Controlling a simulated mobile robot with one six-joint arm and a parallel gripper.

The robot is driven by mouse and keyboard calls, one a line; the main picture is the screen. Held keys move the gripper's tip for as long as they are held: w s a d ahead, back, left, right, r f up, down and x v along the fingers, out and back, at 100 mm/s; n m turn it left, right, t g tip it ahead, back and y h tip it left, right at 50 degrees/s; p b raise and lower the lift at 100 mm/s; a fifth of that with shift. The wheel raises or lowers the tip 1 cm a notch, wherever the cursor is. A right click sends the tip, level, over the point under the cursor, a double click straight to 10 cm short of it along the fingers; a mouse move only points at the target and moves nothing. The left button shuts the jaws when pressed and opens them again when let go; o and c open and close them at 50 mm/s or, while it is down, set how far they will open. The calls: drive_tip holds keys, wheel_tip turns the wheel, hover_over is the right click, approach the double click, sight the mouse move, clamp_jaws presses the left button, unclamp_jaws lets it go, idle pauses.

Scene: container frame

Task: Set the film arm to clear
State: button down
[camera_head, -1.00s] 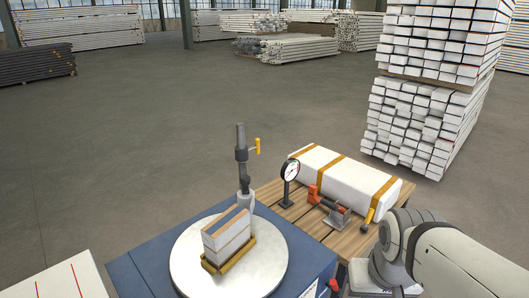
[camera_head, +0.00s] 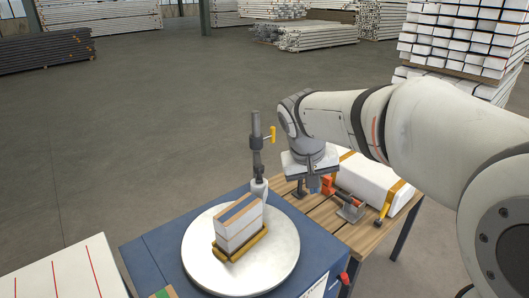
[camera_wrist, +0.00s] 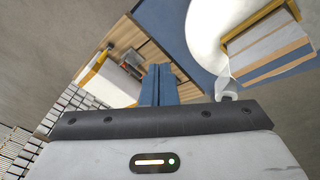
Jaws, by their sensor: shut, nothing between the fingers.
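The film arm (camera_head: 257,150) is a dark upright post with a yellow handle (camera_head: 272,134) on its right side. It rises from a pale base (camera_head: 259,188) behind the white turntable (camera_head: 205,271). A strapped stack of boards (camera_head: 238,222) sits on a yellow tray on the turntable. My gripper (camera_head: 314,187) is shut and empty, pointing down over the wooden table, right of the post and apart from it. In the wrist view its blue fingers (camera_wrist: 158,84) are together, and the handle cannot be made out.
The blue machine body (camera_head: 150,258) surrounds the turntable. A white surface with red lines (camera_head: 70,270) is at left.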

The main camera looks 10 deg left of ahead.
drive_tip(key=w+a+t, duration=0.1)
drive_tip(key=w+a, duration=0.5)
drive_tip(key=a, duration=0.5)
drive_tip(key=n+t+h, duration=0.1)
drive_tip(key=t, duration=0.1)
approach(258, 168)
drive_tip(key=s+a, duration=0.3)
drive_tip(key=a, duration=0.4)
drive_tip(key=shift+a+r, duration=0.2)
drive_tip(key=shift+r, duration=0.15)
drive_tip(key=w+d+f+p, duration=0.1)
drive_tip(key=w+d+f, duration=0.5)
drive_tip(key=w+f, duration=0.1)
drive_tip(key=shift+d+f, duration=0.3)
drive_tip(key=shift+f, duration=0.2)
drive_tip(key=shift+s+n, duration=0.15)
drive_tip(key=shift+n, duration=0.15)
